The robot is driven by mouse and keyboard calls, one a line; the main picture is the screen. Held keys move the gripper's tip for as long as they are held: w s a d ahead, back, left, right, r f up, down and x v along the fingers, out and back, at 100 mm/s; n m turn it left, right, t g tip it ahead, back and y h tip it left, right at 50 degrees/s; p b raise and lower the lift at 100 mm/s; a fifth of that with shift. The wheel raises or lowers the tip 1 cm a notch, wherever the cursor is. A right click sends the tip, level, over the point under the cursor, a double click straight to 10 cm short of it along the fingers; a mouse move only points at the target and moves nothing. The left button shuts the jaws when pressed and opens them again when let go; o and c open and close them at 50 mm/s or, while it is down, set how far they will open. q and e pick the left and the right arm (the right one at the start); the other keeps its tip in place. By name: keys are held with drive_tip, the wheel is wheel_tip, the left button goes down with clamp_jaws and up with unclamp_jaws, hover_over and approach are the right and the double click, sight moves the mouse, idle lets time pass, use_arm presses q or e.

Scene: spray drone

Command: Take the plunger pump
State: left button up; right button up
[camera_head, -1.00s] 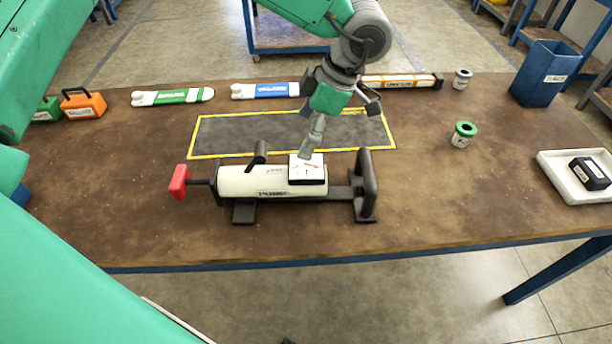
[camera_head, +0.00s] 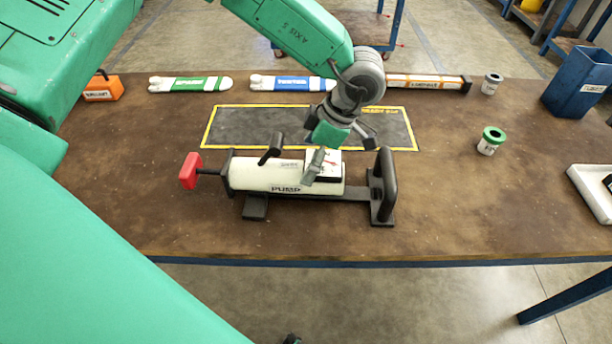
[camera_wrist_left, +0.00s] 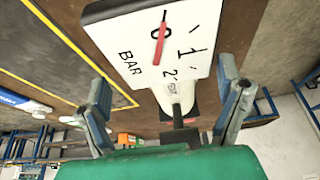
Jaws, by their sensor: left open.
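The plunger pump (camera_head: 262,174) lies across the table. It has a cream barrel marked PUMP, a red plunger end (camera_head: 190,171) at its left, a black upright grip at its right, and a white box on top. My left gripper (camera_head: 337,150) is open and empty, just above or beside that box and hiding part of it; I cannot tell whether it touches. In the left wrist view a white BAR gauge face (camera_wrist_left: 160,45) with a red needle fills the upper middle, and the barrel shows between the spread fingers (camera_wrist_left: 165,80). My right gripper is not in view.
Behind the pump is a yellow-edged dark mat (camera_head: 245,128). Green (camera_head: 190,84), blue (camera_head: 290,83) and orange-white (camera_head: 420,83) long items line the back. A green-topped jar (camera_head: 490,141), a blue bin (camera_head: 580,86) and a white tray (camera_head: 592,192) stand right. The table front is clear.

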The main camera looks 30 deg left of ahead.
sight(302, 172)
use_arm(q)
drive_tip(key=x, duration=0.4)
drive_tip(key=shift+s+d, duration=0.25)
drive_tip(key=shift+d, duration=0.05)
drive_tip(key=shift+a, duration=0.1)
drive_tip(key=c, duration=1.5)
drive_tip(key=shift+c, duration=0.2)
